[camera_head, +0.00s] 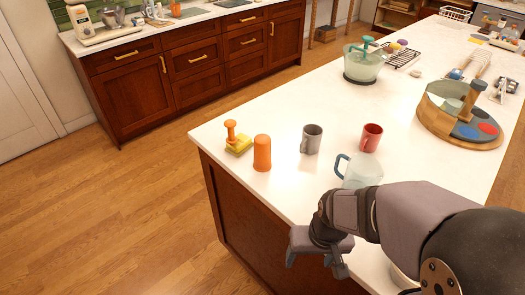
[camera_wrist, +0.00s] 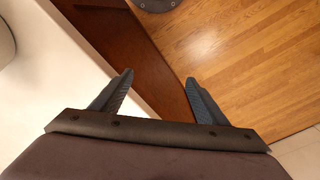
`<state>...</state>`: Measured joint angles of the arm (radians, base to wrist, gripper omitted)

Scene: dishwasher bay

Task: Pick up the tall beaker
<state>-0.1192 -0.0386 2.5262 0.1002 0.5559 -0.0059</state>
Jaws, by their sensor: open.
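A tall orange beaker (camera_head: 262,153) stands upright near the left corner of the white island counter in the head view. Its rounded end faces up, and nothing covers it. My gripper (camera_head: 316,262) is at the near edge of the counter, below and to the right of the beaker in the picture and well apart from it. In the wrist view my gripper (camera_wrist: 158,77) has its two fingers spread, with nothing between them. The beaker is not in the wrist view.
The wrist view shows the counter edge and wooden floor (camera_wrist: 225,45).

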